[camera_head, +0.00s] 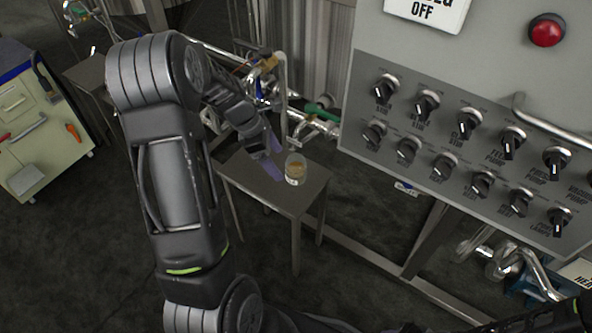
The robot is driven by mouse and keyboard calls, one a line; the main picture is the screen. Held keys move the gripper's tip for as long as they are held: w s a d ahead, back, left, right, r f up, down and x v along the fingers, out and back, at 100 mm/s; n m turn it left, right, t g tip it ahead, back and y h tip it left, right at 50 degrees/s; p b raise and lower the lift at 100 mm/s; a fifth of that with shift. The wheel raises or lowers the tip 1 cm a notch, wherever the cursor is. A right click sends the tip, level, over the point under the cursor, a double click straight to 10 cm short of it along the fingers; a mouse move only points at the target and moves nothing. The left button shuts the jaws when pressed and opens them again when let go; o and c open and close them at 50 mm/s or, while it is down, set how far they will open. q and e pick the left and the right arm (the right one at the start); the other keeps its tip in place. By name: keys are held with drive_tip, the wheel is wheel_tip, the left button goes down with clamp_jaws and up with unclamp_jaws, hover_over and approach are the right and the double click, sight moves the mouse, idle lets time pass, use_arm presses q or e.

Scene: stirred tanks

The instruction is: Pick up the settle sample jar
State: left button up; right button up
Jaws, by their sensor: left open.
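The settle sample jar (295,170) is a small clear jar with a tan content and a pale label. It stands upright on a small grey metal table (299,202), near its far right side. My left gripper (272,158) reaches in from the upper left, with its purple-tinted fingers just left of the jar. The fingers look open and nothing shows between them. I cannot tell whether a finger touches the jar. My right gripper is not in view.
A grey control panel (450,200) with several knobs and a red button (547,30) fills the right. Pipes and a green-handled valve (320,112) stand behind the table. A tool cart (40,130) is at the left.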

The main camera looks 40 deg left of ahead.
sight(297, 163)
use_arm(q)
drive_tip(key=w+d, duration=0.1)
drive_tip(key=d, duration=0.1)
drive_tip(key=w+d, duration=0.1)
drive_tip(key=w, duration=0.1)
drive_tip(key=shift+d+b, duration=0.3)
drive_tip(key=shift+d, duration=0.1)
drive_tip(key=shift+w+d+f+b, duration=0.15)
drive_tip(key=shift+f+b, duration=0.15)
drive_tip(key=shift+f, duration=0.3)
clamp_jaws()
idle(0.6)
drive_tip(key=shift+r, duration=0.2)
